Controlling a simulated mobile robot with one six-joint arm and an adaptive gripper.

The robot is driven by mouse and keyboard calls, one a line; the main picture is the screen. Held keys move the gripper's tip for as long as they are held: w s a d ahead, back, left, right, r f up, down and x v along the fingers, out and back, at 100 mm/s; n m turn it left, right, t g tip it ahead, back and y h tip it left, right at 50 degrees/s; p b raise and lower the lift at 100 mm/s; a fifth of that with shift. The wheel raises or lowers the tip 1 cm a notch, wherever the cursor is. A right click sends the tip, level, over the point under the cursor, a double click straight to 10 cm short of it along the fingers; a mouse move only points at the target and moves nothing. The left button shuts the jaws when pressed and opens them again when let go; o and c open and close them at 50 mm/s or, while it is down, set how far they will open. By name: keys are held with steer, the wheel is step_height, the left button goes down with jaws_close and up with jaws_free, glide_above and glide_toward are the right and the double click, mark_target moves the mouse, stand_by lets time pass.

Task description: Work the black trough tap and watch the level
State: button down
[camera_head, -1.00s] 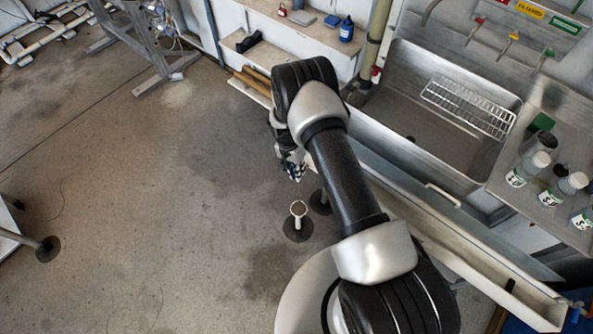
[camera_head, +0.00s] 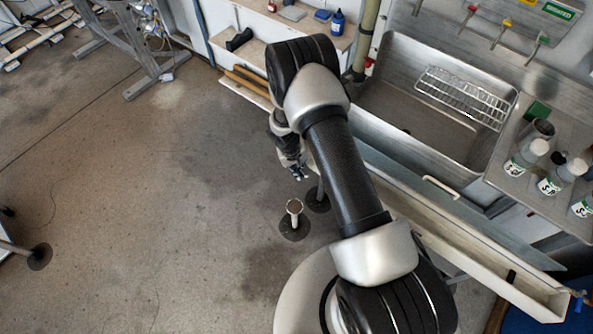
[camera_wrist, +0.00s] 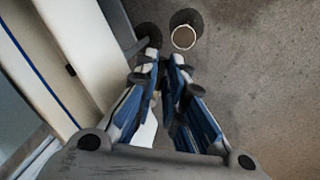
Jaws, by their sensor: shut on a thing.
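My gripper (camera_head: 299,174) hangs low on the outer side of the long pale trough (camera_head: 440,233) in the head view. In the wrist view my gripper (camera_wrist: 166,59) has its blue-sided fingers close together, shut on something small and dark. I take it to be the black trough tap, but the fingers hide most of it and I cannot make out its outline. The trough's pale wall (camera_wrist: 75,45) runs along the left of the wrist view. The water level inside the trough cannot be told.
A round-topped standpipe (camera_head: 294,207) rises from the floor close to my gripper; it also shows in the wrist view (camera_wrist: 184,37). A steel sink (camera_head: 390,112) with a wire rack (camera_head: 463,98) and several bottles (camera_head: 551,181) stand beyond the trough.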

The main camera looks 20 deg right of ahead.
steer(key=shift+w+d+n+t+b, duration=0.15)
steer(key=shift+d+n+b, duration=0.3)
steer(key=shift+n, duration=0.75)
steer(key=shift+d+n+t+b, duration=0.3)
steer(key=shift+n+b, duration=0.25)
steer(key=shift+n, duration=0.65)
steer(key=shift+w+d+n+t+b, duration=0.15)
steer(key=shift+d+n+b, duration=0.35)
steer(key=shift+n, duration=0.7)
steer(key=c, duration=1.7)
jaws_free()
steer(key=shift+o, duration=0.2)
